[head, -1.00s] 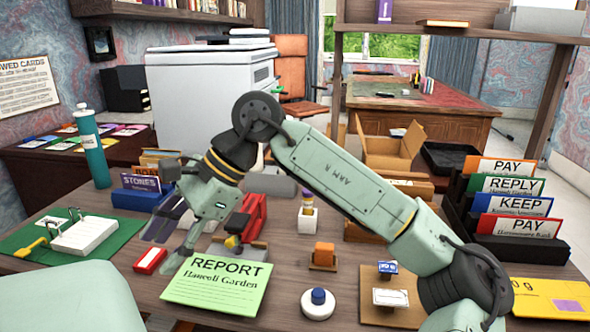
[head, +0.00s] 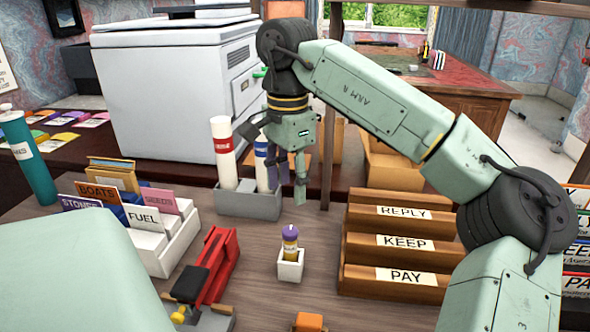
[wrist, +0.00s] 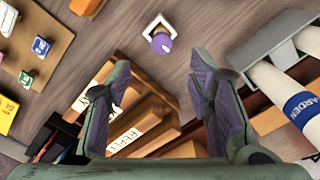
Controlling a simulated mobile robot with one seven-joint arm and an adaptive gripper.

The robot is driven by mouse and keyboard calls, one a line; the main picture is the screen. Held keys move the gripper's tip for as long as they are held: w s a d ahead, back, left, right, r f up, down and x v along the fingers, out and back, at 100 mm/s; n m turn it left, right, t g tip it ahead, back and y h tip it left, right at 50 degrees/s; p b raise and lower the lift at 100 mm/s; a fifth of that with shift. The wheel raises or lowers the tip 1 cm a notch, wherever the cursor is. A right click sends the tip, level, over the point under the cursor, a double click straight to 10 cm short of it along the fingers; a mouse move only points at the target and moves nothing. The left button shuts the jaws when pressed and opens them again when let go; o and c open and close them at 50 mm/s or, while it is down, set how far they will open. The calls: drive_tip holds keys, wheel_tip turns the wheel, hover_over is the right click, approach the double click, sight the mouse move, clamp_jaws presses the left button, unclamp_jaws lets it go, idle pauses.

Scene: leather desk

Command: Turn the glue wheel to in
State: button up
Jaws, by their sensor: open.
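The glue stick (head: 290,240) has a purple top and a yellowish body and stands upright in a small white holder (head: 290,270) on the desk. In the wrist view its round purple top (wrist: 161,43) shows at the upper middle, inside the white holder. My gripper (head: 286,180) is open and empty, pointing down, above and beyond the glue stick in the head view. In the wrist view the two purple-padded fingers (wrist: 161,75) are spread apart, with the glue stick farther off past their tips. The wheel itself cannot be made out.
A wooden sorter (head: 392,255) labelled REPLY, KEEP and PAY stands right of the glue. A red stapler-like tool (head: 212,265) is to its left. A grey holder (head: 248,202) with white tubes stands behind. A card rack (head: 165,240) is at left. Bare desk surrounds the glue.

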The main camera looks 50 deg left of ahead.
sight(290, 230)
wheel_tip(290, 230, down, 11)
drive_tip(key=shift+w+a+r+p, duration=0.1)
drive_tip(key=shift+w+r+p, duration=0.05)
drive_tip(key=shift+p, duration=0.65)
drive_tip(key=shift+c, duration=0.6)
clamp_jaws()
